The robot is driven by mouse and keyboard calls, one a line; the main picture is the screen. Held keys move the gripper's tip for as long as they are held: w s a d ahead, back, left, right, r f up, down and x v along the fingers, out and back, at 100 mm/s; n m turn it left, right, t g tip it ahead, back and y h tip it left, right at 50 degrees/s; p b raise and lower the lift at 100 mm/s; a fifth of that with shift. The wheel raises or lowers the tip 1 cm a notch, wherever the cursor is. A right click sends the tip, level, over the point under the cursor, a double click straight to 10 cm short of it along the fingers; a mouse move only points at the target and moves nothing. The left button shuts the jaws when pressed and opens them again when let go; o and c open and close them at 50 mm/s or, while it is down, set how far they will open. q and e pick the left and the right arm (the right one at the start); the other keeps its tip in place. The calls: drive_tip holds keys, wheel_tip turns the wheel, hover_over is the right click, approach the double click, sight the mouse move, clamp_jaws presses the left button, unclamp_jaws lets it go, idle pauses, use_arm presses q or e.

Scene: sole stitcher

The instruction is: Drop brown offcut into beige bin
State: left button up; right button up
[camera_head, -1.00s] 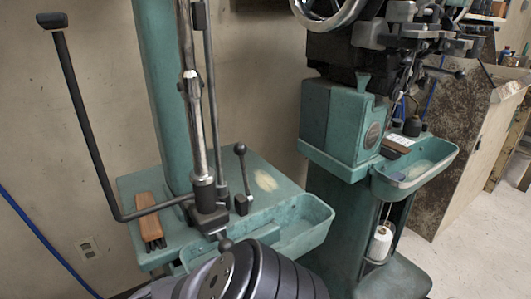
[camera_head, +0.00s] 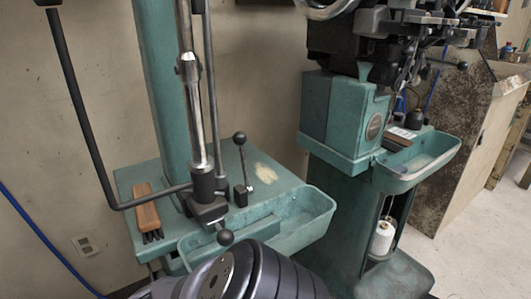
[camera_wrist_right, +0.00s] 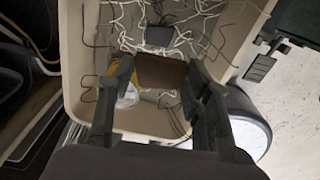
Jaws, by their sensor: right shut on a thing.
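In the right wrist view my right gripper (camera_wrist_right: 158,78) is shut on the brown offcut (camera_wrist_right: 160,72), a flat dark brown piece held between its two fingertips. The beige bin (camera_wrist_right: 73,45) is below the gripper, its pale walls around the fingers and offcut in the picture. I cannot tell how far the offcut is above the bin's contents. My left gripper is in neither view.
The bin holds tangled white and dark strands (camera_wrist_right: 190,30), a dark grey piece (camera_wrist_right: 159,36) and something yellow. A round dark thing with a pale face (camera_wrist_right: 245,135) stands right of it. The head view shows a green machine (camera_head: 345,115) and a green tray (camera_head: 300,225).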

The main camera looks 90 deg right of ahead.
drive_tip(key=o, duration=1.3)
drive_tip(key=shift+c, duration=0.2)
wheel_tip(320, 180, up, 12)
